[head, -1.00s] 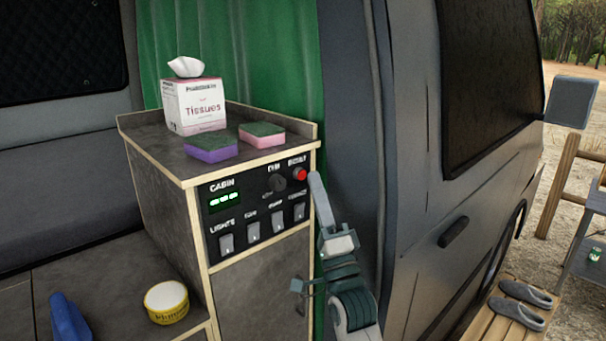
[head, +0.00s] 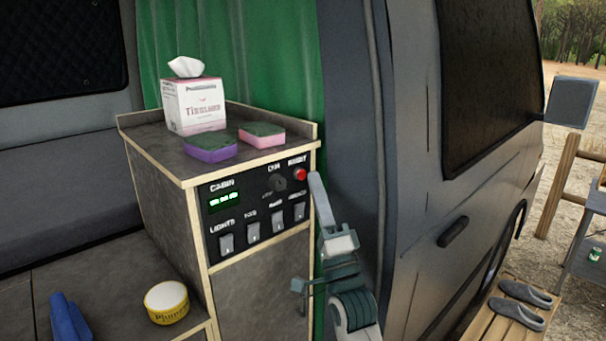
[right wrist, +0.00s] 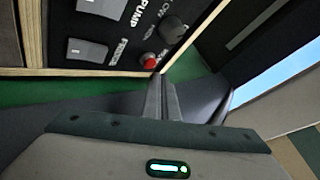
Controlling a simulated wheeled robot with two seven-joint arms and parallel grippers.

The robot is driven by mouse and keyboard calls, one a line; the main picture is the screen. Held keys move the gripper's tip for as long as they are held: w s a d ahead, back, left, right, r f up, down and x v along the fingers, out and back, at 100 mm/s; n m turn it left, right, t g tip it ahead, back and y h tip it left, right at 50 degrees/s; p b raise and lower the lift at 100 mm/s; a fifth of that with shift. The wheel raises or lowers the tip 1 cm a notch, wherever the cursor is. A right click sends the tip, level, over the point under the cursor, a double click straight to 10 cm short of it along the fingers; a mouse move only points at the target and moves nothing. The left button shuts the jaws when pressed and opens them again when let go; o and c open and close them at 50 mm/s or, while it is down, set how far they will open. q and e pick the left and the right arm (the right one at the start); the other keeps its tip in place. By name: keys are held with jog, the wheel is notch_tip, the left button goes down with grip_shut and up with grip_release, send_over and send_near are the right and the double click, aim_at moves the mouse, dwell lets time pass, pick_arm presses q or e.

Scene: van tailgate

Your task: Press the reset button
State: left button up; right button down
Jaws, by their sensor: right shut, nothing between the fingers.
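The red reset button (head: 300,174) is at the upper right corner of the black control panel (head: 240,209) on the cabinet front. It also shows in the right wrist view (right wrist: 150,61), just beyond my fingertips. My right gripper (head: 315,177) is shut and empty, pointing up, with its tips close to the right of the button. In the right wrist view the closed fingers (right wrist: 162,80) end just below and right of the button; I cannot tell whether they touch it. My left gripper is not in view.
The panel also has a dark knob (head: 278,183) and several grey rocker switches (head: 253,231). A tissue box (head: 194,105) and two sponges (head: 210,149) stand on the cabinet top. The van's open side (head: 355,120) is close to the right of my arm. A yellow tub (head: 166,302) is lower left.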

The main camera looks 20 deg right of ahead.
jog(key=shift+w+a, duration=0.3)
jog(key=shift+w, duration=0.55)
dwell(1.5)
jog(key=shift+s, duration=0.15)
jog(key=shift+s+d+p, duration=0.3)
jog(key=shift+s+p, duration=0.05)
jog(key=shift+s, duration=0.4)
jog(key=shift+s+d+p, duration=0.25)
jog(key=shift+s+d, duration=0.05)
jog(key=shift+s, duration=0.5)
jog(key=shift+s+d+p, duration=0.2)
jog(key=shift+s+d, duration=0.05)
jog(key=shift+s, duration=0.55)
jog(key=shift+s+d+p, duration=0.25)
jog(key=shift+s+d, duration=0.05)
jog(key=shift+s, duration=0.5)
jog(key=shift+f, duration=0.1)
